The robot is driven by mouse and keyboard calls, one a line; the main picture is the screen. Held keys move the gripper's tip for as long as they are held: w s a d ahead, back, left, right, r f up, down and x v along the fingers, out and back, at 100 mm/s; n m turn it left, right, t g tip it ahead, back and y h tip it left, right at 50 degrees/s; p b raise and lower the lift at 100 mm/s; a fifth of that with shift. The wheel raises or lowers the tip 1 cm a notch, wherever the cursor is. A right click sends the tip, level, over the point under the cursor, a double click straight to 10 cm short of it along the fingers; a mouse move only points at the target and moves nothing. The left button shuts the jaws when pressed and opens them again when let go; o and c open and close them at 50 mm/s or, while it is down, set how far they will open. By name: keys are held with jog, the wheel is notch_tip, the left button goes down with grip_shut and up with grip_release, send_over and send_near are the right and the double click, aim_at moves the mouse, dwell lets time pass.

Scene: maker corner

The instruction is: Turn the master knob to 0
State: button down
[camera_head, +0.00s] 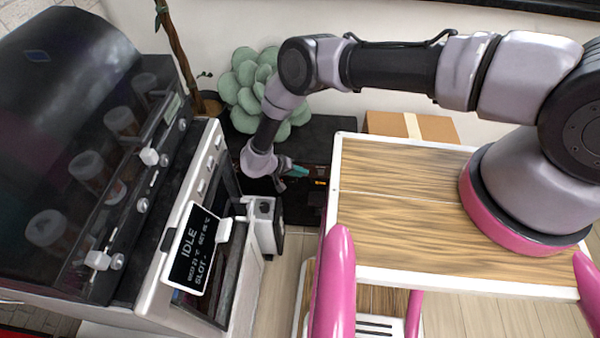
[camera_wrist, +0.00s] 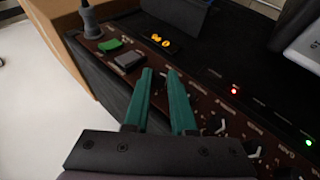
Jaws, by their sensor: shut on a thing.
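My gripper (camera_wrist: 162,75) has two teal fingers that reach down to a dark brown control panel (camera_wrist: 200,85). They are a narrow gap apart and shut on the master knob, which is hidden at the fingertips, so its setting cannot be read. A small display with yellow digits (camera_wrist: 161,40) sits just beyond the fingertips; the digits are too blurred to read. In the head view my gripper (camera_head: 297,171) is low over the dark panel, between the grey machine and the wooden-topped cart.
Beside the fingers are a green button (camera_wrist: 109,44), a grey button (camera_wrist: 128,60) and several small knobs (camera_wrist: 253,152). A red light (camera_wrist: 234,90) glows. The grey machine (camera_head: 205,170) stands left, the wooden cart top (camera_head: 400,220) right, a succulent (camera_head: 246,85) behind.

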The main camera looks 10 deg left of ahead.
jog(key=c, duration=0.7)
grip_release()
jog(key=shift+c, duration=0.2)
jog(key=shift+r, duration=0.1)
